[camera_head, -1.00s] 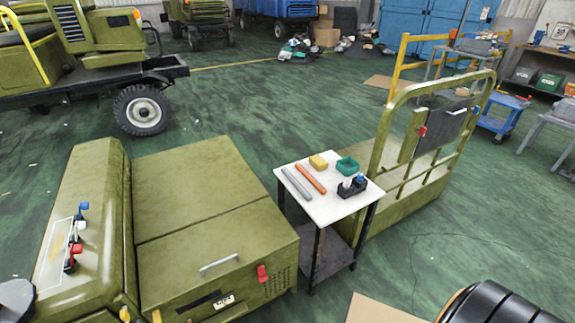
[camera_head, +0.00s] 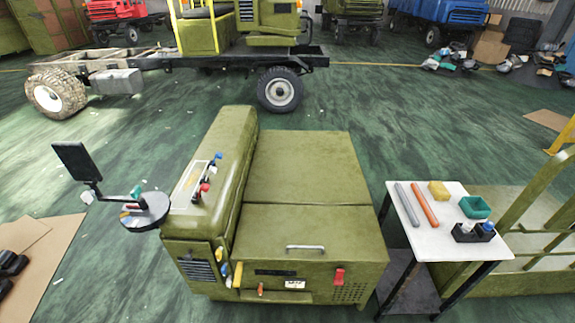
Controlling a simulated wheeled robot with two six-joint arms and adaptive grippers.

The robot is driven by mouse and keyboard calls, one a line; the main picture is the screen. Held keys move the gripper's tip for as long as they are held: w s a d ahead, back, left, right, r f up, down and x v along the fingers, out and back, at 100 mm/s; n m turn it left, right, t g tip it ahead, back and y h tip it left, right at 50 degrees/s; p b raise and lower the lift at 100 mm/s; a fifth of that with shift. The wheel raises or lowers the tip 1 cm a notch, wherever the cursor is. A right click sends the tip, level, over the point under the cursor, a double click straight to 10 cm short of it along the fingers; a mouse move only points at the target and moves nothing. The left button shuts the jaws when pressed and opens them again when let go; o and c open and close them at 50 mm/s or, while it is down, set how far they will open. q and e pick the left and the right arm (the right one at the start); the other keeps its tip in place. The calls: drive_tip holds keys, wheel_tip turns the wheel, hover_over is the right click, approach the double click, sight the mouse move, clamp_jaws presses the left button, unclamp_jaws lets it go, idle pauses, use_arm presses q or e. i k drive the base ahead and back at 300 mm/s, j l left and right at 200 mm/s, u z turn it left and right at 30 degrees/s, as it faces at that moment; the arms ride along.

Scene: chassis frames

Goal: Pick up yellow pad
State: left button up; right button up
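The yellow pad (camera_head: 439,190) is a small block lying near the back edge of a small white-topped table (camera_head: 437,243) at the right. An orange-red rod (camera_head: 425,204) and a grey rod (camera_head: 407,205) lie to its left. A green tray (camera_head: 475,207) is to its right. A black holder (camera_head: 473,233) with white and blue items stands in front of the green tray. Neither of my grippers shows in the head view.
A large olive-green machine body (camera_head: 305,168) stands left of the table, close to it. An olive frame (camera_head: 530,210) stands at the table's right. A round stand with a screen (camera_head: 75,162) is at the left.

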sight(437, 189)
drive_tip(key=i+l+u, duration=0.15)
drive_tip(key=l, duration=0.95)
drive_tip(key=l+u, duration=0.15)
drive_tip(key=l, duration=0.95)
